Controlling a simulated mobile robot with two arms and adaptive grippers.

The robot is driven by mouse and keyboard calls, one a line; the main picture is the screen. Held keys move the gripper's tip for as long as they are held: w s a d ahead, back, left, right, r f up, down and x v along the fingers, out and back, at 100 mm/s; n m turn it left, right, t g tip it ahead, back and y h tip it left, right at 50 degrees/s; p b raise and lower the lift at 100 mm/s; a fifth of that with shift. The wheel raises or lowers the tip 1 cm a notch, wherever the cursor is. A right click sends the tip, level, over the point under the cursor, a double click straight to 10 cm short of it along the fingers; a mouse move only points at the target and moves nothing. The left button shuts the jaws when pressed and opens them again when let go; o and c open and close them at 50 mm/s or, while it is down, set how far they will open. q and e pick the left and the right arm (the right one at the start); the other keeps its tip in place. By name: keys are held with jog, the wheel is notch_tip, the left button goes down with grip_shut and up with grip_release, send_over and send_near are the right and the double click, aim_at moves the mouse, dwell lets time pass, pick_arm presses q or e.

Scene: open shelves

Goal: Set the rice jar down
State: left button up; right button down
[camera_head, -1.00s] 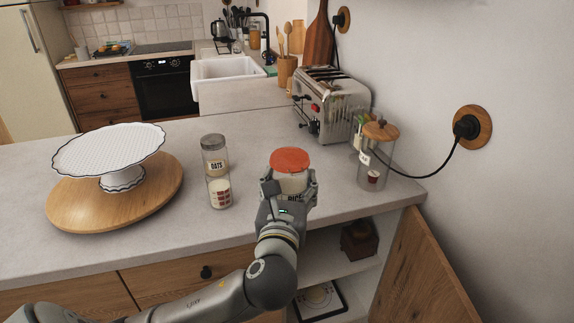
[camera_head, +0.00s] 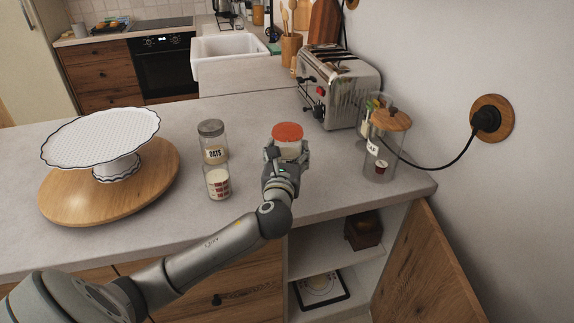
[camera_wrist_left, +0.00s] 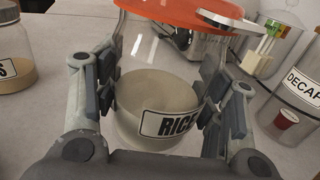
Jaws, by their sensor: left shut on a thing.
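The rice jar (camera_head: 288,144) is clear glass with an orange-red lid and a black-and-white RICE label. My left gripper (camera_head: 286,158) is shut on it, with a finger on each side. In the left wrist view the jar (camera_wrist_left: 160,97) stands upright between the fingers of my left gripper (camera_wrist_left: 160,108), grains filling its lower part. The jar is over the grey countertop (camera_head: 255,205); its base is hidden, so I cannot tell whether it touches the counter. My right gripper is in neither view.
A white cake stand (camera_head: 100,138) sits on a wooden board (camera_head: 60,201). A decaf jar (camera_head: 384,150) and a toaster (camera_head: 338,85) stand to the right and behind.

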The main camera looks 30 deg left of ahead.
pick_arm(q)
jog(key=shift+w+a+f, duration=0.4)
jog(key=shift+w+f, duration=0.15)
jog(key=shift+f, duration=1.75)
jog(key=o, duration=1.4)
jog(key=shift+f, duration=0.2)
jog(key=shift+r, duration=0.1)
jog(key=b+v, duration=0.1)
jog(key=v, duration=1.1)
